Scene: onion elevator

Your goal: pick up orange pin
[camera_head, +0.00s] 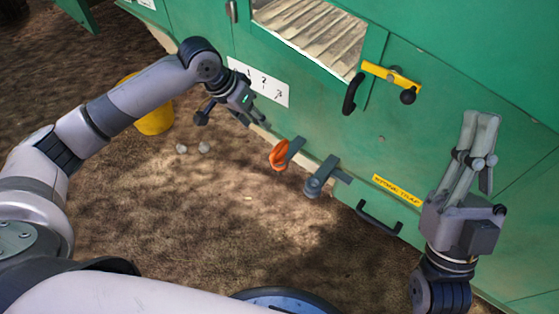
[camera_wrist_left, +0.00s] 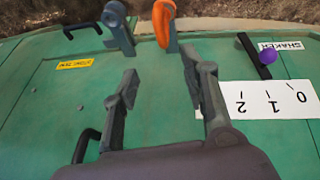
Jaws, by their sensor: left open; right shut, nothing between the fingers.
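The orange pin (camera_head: 279,155) is at the end of a grey bracket (camera_head: 295,148) low on the green machine wall. It also shows at the top of the left wrist view (camera_wrist_left: 163,24), beyond the fingertips. My left gripper (camera_head: 231,118) is open and empty, up and to the left of the pin in the head view, apart from it. Its two spread fingers show in the left wrist view (camera_wrist_left: 165,84), with green panel between them. My right gripper (camera_head: 481,118) is shut and empty, far to the right of the pin.
A second grey bracket (camera_head: 318,180) sits right of the pin. A black handle (camera_head: 378,219) lies below a yellow label (camera_head: 396,190). A numbered white plate (camera_head: 258,82) is near my left gripper. A yellow bucket (camera_head: 154,119) stands on bare soil. A purple-knobbed lever (camera_wrist_left: 267,56) shows too.

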